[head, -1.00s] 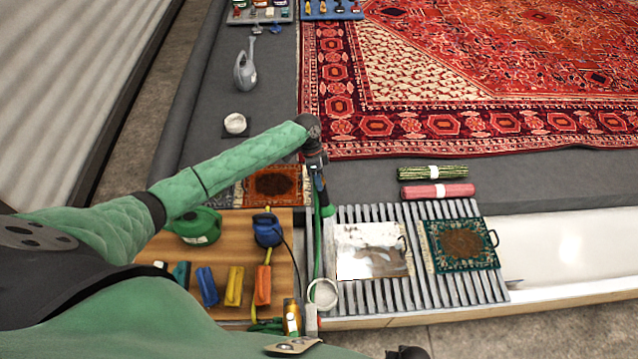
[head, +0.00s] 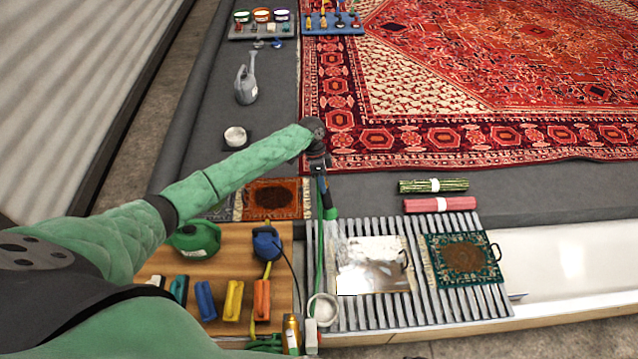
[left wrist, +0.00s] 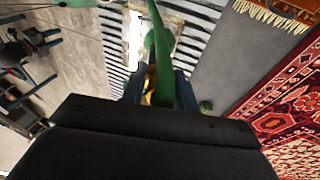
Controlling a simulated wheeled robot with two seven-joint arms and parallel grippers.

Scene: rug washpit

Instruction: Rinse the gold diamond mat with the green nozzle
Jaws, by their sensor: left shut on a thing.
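My left gripper (head: 326,196) is shut on the green nozzle (head: 330,213), above the far left corner of the slatted rack. A green hose (head: 319,255) hangs down beside the nozzle. In the left wrist view the green nozzle (left wrist: 160,50) shows between the dark fingers (left wrist: 161,92). A light mat (head: 374,279), probably the gold diamond mat, lies flat on the rack. White, shiny patches cover most of it, so its pattern is hidden; a tan edge shows. The nozzle is apart from it, up and left of it. My right gripper is out of view.
A teal mat (head: 463,259) lies right of the light mat on the slatted rack (head: 420,312). Two rolled mats (head: 440,204) lie behind. A white trough (head: 570,262) is at right.

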